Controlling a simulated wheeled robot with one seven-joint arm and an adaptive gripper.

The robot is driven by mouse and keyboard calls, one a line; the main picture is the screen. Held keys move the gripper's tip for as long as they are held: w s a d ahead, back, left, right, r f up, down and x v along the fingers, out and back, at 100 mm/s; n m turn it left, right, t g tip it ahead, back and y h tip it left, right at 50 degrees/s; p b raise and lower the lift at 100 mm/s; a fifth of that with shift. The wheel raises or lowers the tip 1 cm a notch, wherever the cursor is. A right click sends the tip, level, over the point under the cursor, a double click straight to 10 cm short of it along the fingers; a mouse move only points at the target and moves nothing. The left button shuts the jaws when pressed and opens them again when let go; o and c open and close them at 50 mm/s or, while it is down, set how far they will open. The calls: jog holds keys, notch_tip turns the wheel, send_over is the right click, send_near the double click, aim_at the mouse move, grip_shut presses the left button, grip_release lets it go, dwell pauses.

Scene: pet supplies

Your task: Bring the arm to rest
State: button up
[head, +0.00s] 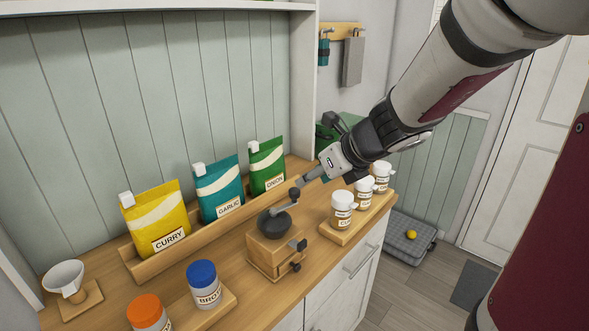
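My arm reaches in from the upper right of the head view. My gripper (312,177) is at its end, above the back of the wooden counter and just to the upper right of a hand grinder (275,250). The gripper's tip appears close to the knob of the grinder's crank (294,193); I cannot tell whether they touch. The fingers are small and seen from the side, so I cannot tell whether they are open or shut. No held object is visible.
Curry (157,222), garlic (219,188) and onion (267,166) pouches stand in a rack behind the grinder. Several white-lidded jars (343,210) stand right. Blue-lidded (204,286) and orange-lidded (147,313) jars are at the front. A white funnel (65,280) stands left.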

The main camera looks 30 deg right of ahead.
jog(key=shift+s+d+r, duration=0.1)
jog(key=shift+s+r, duration=0.35)
jog(key=shift+s, duration=0.05)
